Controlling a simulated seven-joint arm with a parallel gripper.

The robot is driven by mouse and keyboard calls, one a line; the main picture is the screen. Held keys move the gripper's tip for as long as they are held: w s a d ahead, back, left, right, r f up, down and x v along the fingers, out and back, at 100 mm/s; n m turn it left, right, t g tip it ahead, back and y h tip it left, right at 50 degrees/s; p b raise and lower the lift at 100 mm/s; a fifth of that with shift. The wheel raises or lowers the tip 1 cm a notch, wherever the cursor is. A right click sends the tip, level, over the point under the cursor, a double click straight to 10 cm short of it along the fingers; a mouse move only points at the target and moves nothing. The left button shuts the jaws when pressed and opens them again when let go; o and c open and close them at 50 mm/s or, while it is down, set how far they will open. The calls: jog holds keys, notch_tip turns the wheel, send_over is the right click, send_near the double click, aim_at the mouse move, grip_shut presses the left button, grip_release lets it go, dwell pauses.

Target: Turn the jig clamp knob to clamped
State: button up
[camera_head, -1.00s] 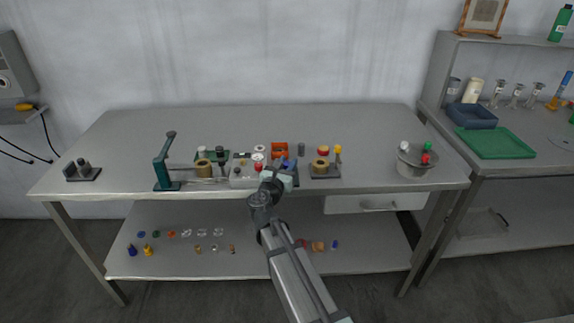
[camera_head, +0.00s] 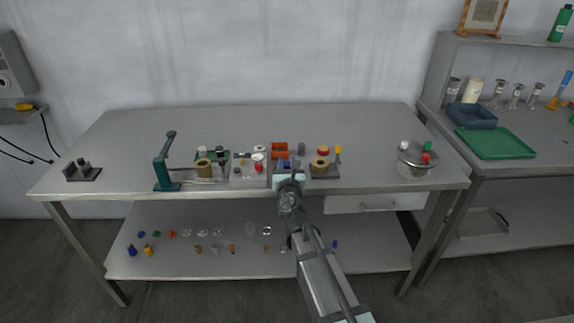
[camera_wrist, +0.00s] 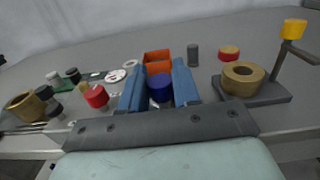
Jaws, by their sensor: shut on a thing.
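My gripper (camera_wrist: 160,90) has blue fingers closed on a short dark blue cylinder (camera_wrist: 160,87), above the front part of the bench. In the head view my gripper (camera_head: 289,175) hides it. Right of the gripper stands a dark jig base (camera_wrist: 262,95) with a tan ring (camera_wrist: 243,78) on it and a side post carrying a yellow knob (camera_wrist: 294,28). The same base (camera_head: 326,173), ring (camera_head: 320,164) and yellow knob (camera_head: 338,149) show in the head view. The gripper is apart from the yellow knob. I cannot tell from its looks whether the knob is clamped.
An orange open bin (camera_wrist: 157,56) and a dark grey cylinder (camera_wrist: 193,55) stand behind the gripper. A red knob (camera_wrist: 95,96) is to its left, and a teal lever press (camera_head: 162,172) farther left. A metal bowl (camera_head: 413,166) stands right. The bench's back is clear.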

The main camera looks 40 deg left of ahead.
dwell(0.3)
jog(key=o, duration=0.9)
jog(key=v, duration=1.4)
jog(key=shift+o, duration=0.3)
jog(key=shift+a, duration=0.1)
